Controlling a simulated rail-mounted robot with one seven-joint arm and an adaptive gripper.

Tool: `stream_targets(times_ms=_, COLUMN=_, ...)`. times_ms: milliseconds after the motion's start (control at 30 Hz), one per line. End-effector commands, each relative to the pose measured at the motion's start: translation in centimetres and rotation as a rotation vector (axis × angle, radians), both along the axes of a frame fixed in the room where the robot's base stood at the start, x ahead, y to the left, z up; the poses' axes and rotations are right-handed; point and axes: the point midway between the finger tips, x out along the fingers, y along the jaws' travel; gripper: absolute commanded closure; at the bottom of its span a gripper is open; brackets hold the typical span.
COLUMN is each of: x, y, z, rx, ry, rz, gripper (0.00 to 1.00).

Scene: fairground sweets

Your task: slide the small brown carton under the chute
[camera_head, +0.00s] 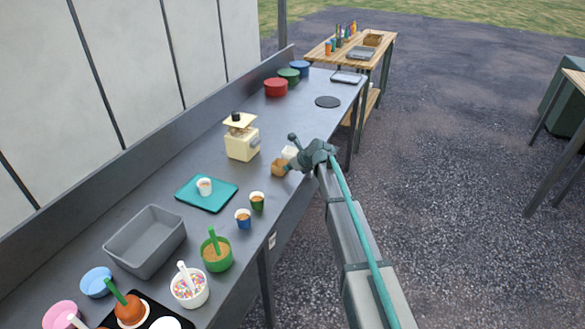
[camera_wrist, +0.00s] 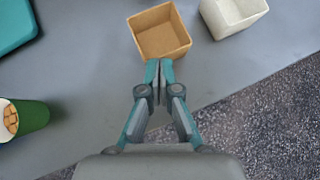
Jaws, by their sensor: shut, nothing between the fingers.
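The small brown carton (camera_head: 278,168) stands open-topped and upright on the grey counter, near its front edge. In the wrist view the carton (camera_wrist: 160,36) is just beyond my fingertips, and it looks empty. My gripper (camera_wrist: 158,68) is shut and empty, its tips close to the carton's near wall. I cannot tell whether they touch it. In the head view my gripper (camera_head: 289,167) is at the carton's right side. A cream dispenser (camera_head: 242,140) stands behind and left of the carton. Its chute cannot be made out clearly at this size.
A white carton (camera_wrist: 234,14) stands just right of the brown one. A teal tray (camera_head: 190,196) with a cup, two more cups (camera_head: 257,201) and a grey bin (camera_head: 148,243) are to the left. The counter between carton and dispenser looks clear.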

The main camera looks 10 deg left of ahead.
Motion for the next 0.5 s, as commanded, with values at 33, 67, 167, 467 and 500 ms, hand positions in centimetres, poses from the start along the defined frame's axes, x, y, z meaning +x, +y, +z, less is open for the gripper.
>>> stream_targets(times_ms=33, x=0.0, y=0.0, z=0.0, rx=0.0, ry=0.0, rz=0.0, gripper=1.0)
stream_targets(times_ms=67, x=0.0, y=0.0, z=0.0, rx=0.0, ry=0.0, rz=0.0, gripper=1.0)
stream_targets(times_ms=167, x=0.0, y=0.0, z=0.0, rx=0.0, ry=0.0, rz=0.0, gripper=1.0)
stream_targets(times_ms=467, x=1.3, y=1.3, z=0.1, rx=-0.001, ry=0.001, rz=0.001, gripper=1.0)
stream_targets(times_ms=500, x=1.8, y=1.9, z=0.1, rx=-0.001, ry=0.001, rz=0.001, gripper=1.0)
